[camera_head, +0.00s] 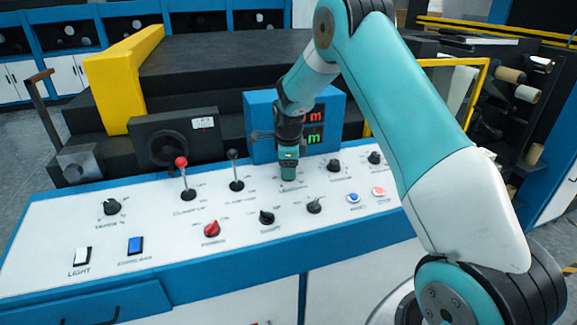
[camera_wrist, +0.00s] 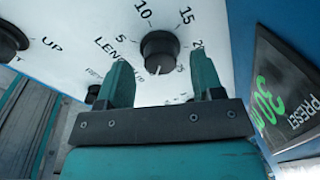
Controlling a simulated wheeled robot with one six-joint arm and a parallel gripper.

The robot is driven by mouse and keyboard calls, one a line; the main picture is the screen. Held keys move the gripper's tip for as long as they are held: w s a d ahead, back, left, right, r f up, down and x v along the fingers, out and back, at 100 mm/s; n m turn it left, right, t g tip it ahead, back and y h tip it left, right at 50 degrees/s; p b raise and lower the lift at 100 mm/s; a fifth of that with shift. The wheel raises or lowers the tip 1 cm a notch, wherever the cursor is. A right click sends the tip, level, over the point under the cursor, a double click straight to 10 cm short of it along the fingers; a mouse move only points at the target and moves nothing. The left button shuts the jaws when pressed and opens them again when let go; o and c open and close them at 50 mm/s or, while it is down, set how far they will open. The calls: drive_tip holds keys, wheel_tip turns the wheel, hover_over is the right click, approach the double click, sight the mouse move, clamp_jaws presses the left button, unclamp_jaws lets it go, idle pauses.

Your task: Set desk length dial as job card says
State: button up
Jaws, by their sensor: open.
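The length dial (camera_wrist: 160,50) is a round black knob on the white desk panel, with a white pointer mark on its lower edge in the wrist view. Numbers 5, 10, 15 and 20 curve around it, and "LENGTH" is partly legible beside it. My gripper (camera_wrist: 160,75) is open, its two teal fingers apart on either side of the knob's near edge and not closed on it. In the head view my gripper (camera_head: 288,172) points down at the desk and hides the dial. I cannot make out a job card.
A blue display box (camera_head: 260,125) stands behind my gripper; the wrist view shows a green preset readout (camera_wrist: 266,98).

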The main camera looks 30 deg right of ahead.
drive_tip(key=shift+w+f, duration=0.1)
drive_tip(key=shift+f, duration=0.6)
drive_tip(key=c, duration=0.9)
